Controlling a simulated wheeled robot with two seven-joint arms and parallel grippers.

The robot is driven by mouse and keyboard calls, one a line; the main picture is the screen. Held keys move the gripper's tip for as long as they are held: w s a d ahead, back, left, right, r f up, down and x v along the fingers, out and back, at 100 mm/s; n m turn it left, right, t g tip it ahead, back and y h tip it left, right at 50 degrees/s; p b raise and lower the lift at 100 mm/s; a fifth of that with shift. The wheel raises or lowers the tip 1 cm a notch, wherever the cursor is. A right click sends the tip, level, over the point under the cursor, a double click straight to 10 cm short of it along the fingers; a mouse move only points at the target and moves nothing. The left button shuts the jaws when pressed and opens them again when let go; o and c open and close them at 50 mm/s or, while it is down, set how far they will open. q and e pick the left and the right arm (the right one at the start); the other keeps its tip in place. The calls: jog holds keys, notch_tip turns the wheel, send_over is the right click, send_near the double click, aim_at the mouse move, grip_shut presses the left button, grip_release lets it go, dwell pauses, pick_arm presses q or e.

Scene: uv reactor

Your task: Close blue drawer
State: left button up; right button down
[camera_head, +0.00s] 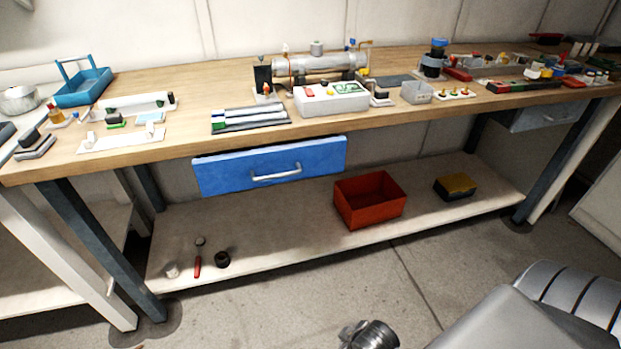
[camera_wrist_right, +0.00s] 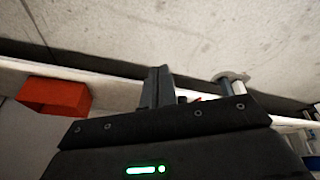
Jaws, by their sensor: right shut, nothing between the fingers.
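The blue drawer (camera_head: 225,172) hangs under the front edge of the wooden workbench (camera_head: 330,128). Its front stands out a little from the bench, with a dark gap along its top edge, so it looks partly open. A pale bar handle (camera_head: 276,175) is fixed across the middle of its front. My right gripper (camera_wrist_right: 157,88) shows in the right wrist view with its fingers together and nothing between them. It is apart from the drawer. My left gripper is in neither view.
A red bin (camera_head: 369,205) and a black-and-yellow box (camera_head: 455,187) sit on the lower shelf (camera_head: 300,225). A red-handled tool (camera_head: 197,262) lies at its left. Blue-grey legs flank the shelf. The benchtop is crowded with lab items.

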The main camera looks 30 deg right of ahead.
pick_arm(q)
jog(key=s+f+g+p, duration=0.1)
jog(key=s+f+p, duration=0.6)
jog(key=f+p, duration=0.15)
pick_arm(e)
jog(key=w+d+r+n+t+y, duration=0.35)
jog(key=w+r+n+t, duration=0.45)
jog(key=w+r+n, duration=0.6)
notch_tip(320, 180, up, 18)
jog(key=w+d+n+t+y+p, duration=0.2)
jog(key=n+t+y+p, duration=0.2)
jog(key=n+y+p, duration=0.3)
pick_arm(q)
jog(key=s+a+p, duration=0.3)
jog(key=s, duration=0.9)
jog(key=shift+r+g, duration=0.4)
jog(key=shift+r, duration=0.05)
pick_arm(e)
jog(key=w+a+r+n, duration=0.1)
jog(key=w+a, duration=0.2)
jog(key=w, duration=0.9)
jog(key=shift+w+a+r+h, duration=0.2)
jog(key=shift+a+r+h, duration=0.1)
jog(key=shift+a+h, duration=0.15)
